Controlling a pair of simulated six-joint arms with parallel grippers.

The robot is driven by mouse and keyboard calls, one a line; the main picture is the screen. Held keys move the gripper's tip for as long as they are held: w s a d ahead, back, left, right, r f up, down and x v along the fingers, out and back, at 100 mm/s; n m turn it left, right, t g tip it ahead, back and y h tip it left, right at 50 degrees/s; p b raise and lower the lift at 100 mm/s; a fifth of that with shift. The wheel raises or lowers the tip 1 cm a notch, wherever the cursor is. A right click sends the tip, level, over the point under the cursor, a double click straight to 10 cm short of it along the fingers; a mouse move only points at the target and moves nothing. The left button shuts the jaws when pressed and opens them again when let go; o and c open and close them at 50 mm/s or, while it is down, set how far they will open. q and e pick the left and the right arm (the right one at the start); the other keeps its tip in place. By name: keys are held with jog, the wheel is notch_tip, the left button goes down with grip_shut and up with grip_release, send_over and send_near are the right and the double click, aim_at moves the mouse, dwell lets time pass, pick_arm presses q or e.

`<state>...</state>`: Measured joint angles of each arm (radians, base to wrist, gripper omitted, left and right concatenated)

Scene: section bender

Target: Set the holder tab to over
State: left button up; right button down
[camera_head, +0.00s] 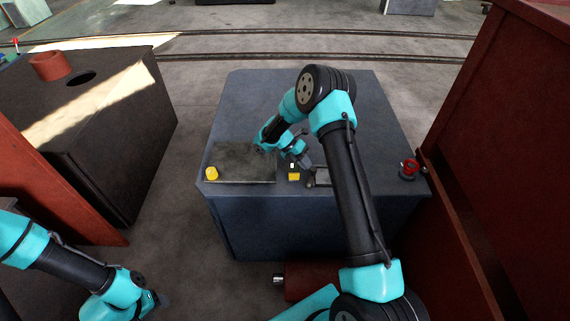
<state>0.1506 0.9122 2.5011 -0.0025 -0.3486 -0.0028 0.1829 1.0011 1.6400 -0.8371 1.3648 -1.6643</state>
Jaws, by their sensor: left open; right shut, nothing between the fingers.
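A small yellow block (293,177) with a pale top sits near the front edge of the blue-grey cabinet top (370,115). A grey metal bracket (321,178) stands just right of it, partly behind my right arm. I cannot tell which of these small parts is the holder tab, or its position. My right gripper (305,163) is shut and empty, pointing down close above the yellow block and bracket; contact cannot be told. My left gripper (163,299) is open and empty, low at the left, away from the cabinet.
A dark flat plate (240,163) with a yellow knob (212,173) lies left of the block. A red knob (409,168) is at the cabinet's right corner. A dark box (100,130) stands left, a tall red cabinet (510,130) right. Floor shows between the boxes.

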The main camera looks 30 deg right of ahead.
jog(key=d+m+y, duration=0.1)
jog(key=s+m+g+y, duration=0.1)
jog(key=shift+d+m, duration=0.4)
jog(key=shift+s+d+m+g+y, duration=0.15)
jog(key=shift+s+d+m+y, duration=0.15)
jog(key=shift+m+y, duration=0.4)
jog(key=shift+s+d+m+g+y, duration=0.15)
jog(key=shift+s+d+m+y, duration=0.15)
jog(key=shift+m+y, duration=0.35)
jog(key=shift+w, duration=0.55)
jog(key=w, duration=0.3)
jog(key=shift+w+a+r, duration=0.2)
jog(key=shift+w+a, duration=0.05)
jog(key=shift+a, duration=0.15)
jog(key=v, duration=0.9)
jog(key=shift+a+r, duration=0.15)
jog(key=shift+a, duration=0.25)
